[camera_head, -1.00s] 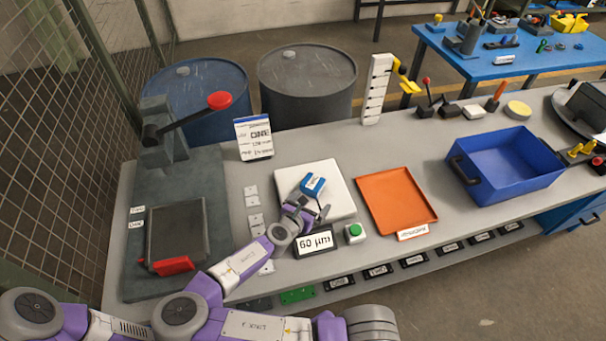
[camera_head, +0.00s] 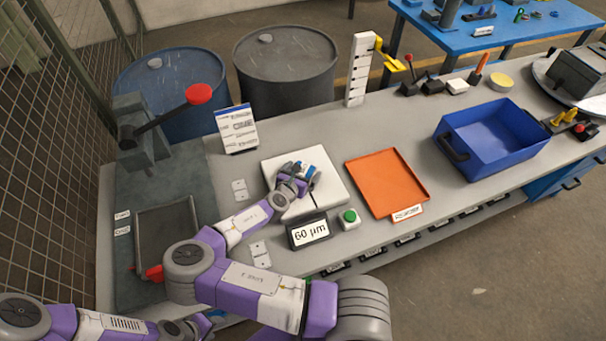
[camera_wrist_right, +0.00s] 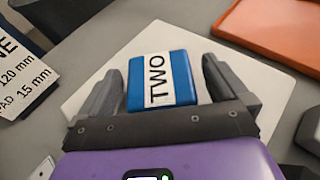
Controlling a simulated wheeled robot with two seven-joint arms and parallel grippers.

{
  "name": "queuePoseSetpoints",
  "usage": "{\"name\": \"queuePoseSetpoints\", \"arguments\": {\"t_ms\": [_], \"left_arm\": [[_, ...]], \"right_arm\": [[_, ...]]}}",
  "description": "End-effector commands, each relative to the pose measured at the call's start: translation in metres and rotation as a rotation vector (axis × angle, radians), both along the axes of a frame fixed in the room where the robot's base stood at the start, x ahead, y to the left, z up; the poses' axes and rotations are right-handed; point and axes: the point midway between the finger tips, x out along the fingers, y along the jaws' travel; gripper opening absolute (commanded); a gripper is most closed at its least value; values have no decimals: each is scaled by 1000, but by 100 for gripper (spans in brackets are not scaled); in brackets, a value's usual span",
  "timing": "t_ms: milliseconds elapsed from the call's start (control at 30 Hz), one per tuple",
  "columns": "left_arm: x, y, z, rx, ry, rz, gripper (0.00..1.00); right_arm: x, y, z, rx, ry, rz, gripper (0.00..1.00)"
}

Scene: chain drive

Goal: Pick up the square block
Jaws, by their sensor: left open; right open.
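A blue square block (camera_wrist_right: 163,80) with a white label reading TWO sits on a white plate (camera_wrist_right: 85,98). In the head view the block (camera_head: 314,172) is partly covered by my right gripper (camera_head: 302,178). In the right wrist view my right gripper (camera_wrist_right: 165,78) is open, with one finger on each side of the block. Gaps show between the fingers and the block, so it is not clamped. My left gripper (camera_head: 190,326) is low at the left, in front of the bench and partly hidden by my right arm; its fingers are hard to make out.
A display reading 60 µm (camera_head: 309,231) and a green button (camera_head: 349,218) stand in front of the plate. An orange tray (camera_head: 388,182) lies to its right, with a blue bin (camera_head: 492,148) beyond. A lever press (camera_head: 150,140) stands at left.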

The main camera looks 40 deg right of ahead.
Motion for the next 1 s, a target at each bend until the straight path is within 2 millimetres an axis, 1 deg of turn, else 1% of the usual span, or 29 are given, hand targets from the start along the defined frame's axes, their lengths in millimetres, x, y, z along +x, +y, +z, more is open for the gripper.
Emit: {"name": "queuePoseSetpoints", "arguments": {"t_ms": [200, 233, 667, 700, 867, 967, 1000], "left_arm": [[0, 0, 0, 0, 0, 0, 43], [0, 0, 0, 0, 0, 0, 43], [0, 0, 0, 0, 0, 0, 43], [0, 0, 0, 0, 0, 0, 43], [0, 0, 0, 0, 0, 0, 43], [0, 0, 1, 0, 0, 0, 43], [0, 0, 2, 0, 0, 0, 43]], "right_arm": [[1, -1, 0, 0, 0, 1, 100], [1, -1, 0, 0, 0, 1, 98], [0, -1, 0, 0, 1, 0, 33], [1, -1, 1, -2, -1, 1, 26], [1, -1, 1, -2, -1, 1, 25], [1, -1, 6, -1, -3, 0, 25], [1, -1, 11, -1, -4, 0, 25]]}}
